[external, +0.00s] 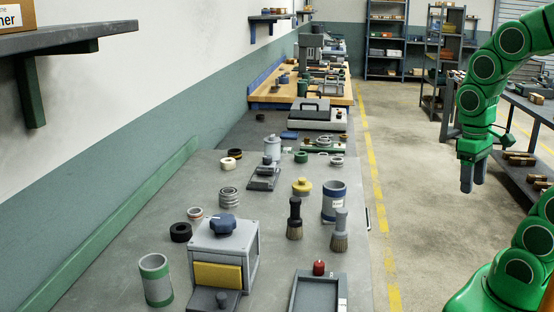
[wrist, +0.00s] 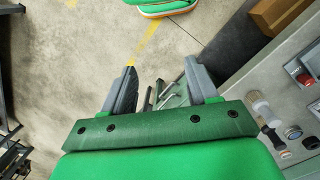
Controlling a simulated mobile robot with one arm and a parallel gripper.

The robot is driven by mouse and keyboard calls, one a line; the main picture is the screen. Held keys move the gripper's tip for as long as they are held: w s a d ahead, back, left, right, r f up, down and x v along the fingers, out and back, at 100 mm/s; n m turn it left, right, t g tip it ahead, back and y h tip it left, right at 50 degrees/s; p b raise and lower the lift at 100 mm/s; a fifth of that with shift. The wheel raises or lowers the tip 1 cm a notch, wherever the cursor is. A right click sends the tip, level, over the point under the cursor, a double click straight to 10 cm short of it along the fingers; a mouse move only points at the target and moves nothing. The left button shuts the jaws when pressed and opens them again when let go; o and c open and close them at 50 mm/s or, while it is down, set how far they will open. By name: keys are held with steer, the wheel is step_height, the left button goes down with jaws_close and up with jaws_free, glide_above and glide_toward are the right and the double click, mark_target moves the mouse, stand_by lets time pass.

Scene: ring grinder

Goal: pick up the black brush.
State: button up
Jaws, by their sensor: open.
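The black brush (external: 295,218) stands upright, bristles down, on the grey workbench in the external view. A similar grey brush (external: 340,232) stands to its right and a little nearer the camera. My gripper (external: 473,182) points down, well to the right of the bench and apart from both brushes. In the wrist view my gripper (wrist: 162,82) has its two fingers spread, with nothing held between them.
The grey workbench (external: 110,255) also holds a blue-banded container (external: 334,201), a yellow-topped part (external: 302,187), a grey box with a blue knob (external: 223,248), a green-rimmed cup (external: 156,280) and a dark tray (external: 318,292). Open floor (external: 410,180) lies between bench and gripper.

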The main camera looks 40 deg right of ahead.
mark_target(296, 199)
steer(key=w+d+f+n+t, duration=0.15)
steer(key=w+t, duration=0.25)
steer(key=w, duration=1)
steer(key=w+f+n+t, duration=0.2)
steer(key=w+n+t, duration=0.15)
steer(key=w, duration=1.15)
steer(key=w+a+f+n+y, duration=0.1)
steer(key=w+a+y, duration=0.1)
steer(key=a, duration=0.3)
steer(key=w+a+f+n+t+y, duration=0.1)
steer(key=w+a+n+y, duration=0.1)
steer(key=a, duration=0.4)
steer(key=w+a+f+n+t+y, duration=0.1)
steer(key=w+a+n+y, duration=0.1)
steer(key=a+y, duration=0.2)
steer(key=shift+w+a+y, duration=0.15)
steer(key=shift+a+y, duration=0.15)
steer(key=shift+a, duration=0.95)
steer(key=s+a+f+n+g+y, duration=0.1)
steer(key=s+a+n+g+y, duration=0.3)
steer(key=s+a, duration=0.25)
steer(key=shift+t, duration=0.25)
steer(key=shift+w+r+x, duration=0.1)
steer(key=shift+w+x, duration=0.05)
steer(key=shift+x, duration=1.2)
steer(key=shift+w+r+x, duration=0.1)
steer(key=shift+x, duration=1.25)
steer(key=shift+w+r+x, duration=0.1)
steer(key=shift+w+x, duration=0.05)
steer(key=shift+x, duration=1.25)
